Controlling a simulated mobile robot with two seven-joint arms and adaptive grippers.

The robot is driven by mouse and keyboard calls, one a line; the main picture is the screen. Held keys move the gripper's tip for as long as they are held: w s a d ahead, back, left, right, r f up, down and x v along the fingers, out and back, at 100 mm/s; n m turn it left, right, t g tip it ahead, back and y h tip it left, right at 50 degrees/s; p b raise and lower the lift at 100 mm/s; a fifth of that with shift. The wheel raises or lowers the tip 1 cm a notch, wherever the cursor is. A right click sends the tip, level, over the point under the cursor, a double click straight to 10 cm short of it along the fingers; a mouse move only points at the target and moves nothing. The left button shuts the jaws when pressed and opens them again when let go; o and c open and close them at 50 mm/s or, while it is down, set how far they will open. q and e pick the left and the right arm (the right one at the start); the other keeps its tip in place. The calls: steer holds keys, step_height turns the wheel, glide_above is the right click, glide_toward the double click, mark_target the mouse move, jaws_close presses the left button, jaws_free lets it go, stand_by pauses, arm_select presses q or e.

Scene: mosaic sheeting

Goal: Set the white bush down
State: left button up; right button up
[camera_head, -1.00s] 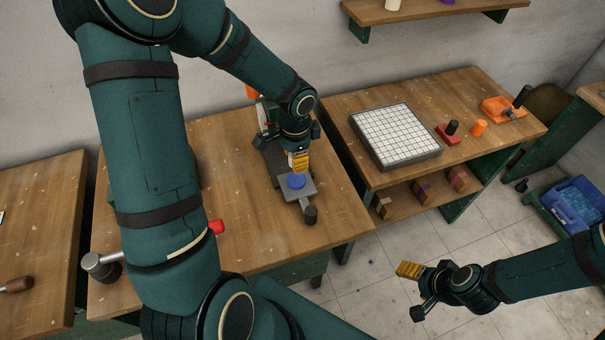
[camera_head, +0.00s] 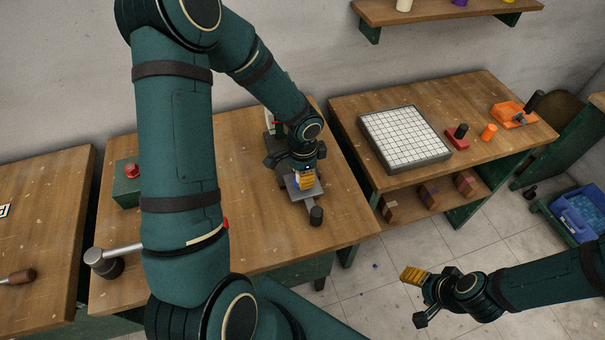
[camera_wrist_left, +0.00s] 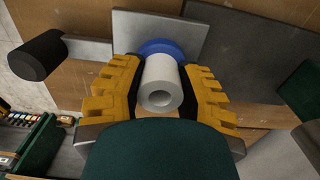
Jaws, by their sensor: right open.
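The white bush (camera_wrist_left: 165,85) is a short hollow cylinder with its open end facing the left wrist camera. My left gripper (camera_head: 305,183) is shut on it, with the toothed yellow fingers (camera_wrist_left: 110,95) on either side. The bush is in line with a round blue piece (camera_wrist_left: 150,47) on a grey plate (camera_wrist_left: 190,35); I cannot tell whether they touch. In the head view my left gripper is low over that plate (camera_head: 312,196), hiding the blue piece and most of the bush. My right gripper (camera_head: 413,276) is open and empty, over the floor.
A black knob (camera_head: 316,215) stands at the near end of the plate's handle. A green box with a red button (camera_head: 130,180) and a hammer-like tool (camera_head: 108,262) are at the bench's left. A white gridded board (camera_head: 405,137) lies on the right bench.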

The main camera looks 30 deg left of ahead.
arm_select(q)
steer(key=o, duration=0.4)
steer(key=shift+r+p, duration=0.25)
steer(key=shift+p, duration=0.05)
step_height(320, 180, up, 12)
steer(key=shift+f+p, duration=0.1)
steer(key=shift+p, duration=0.55)
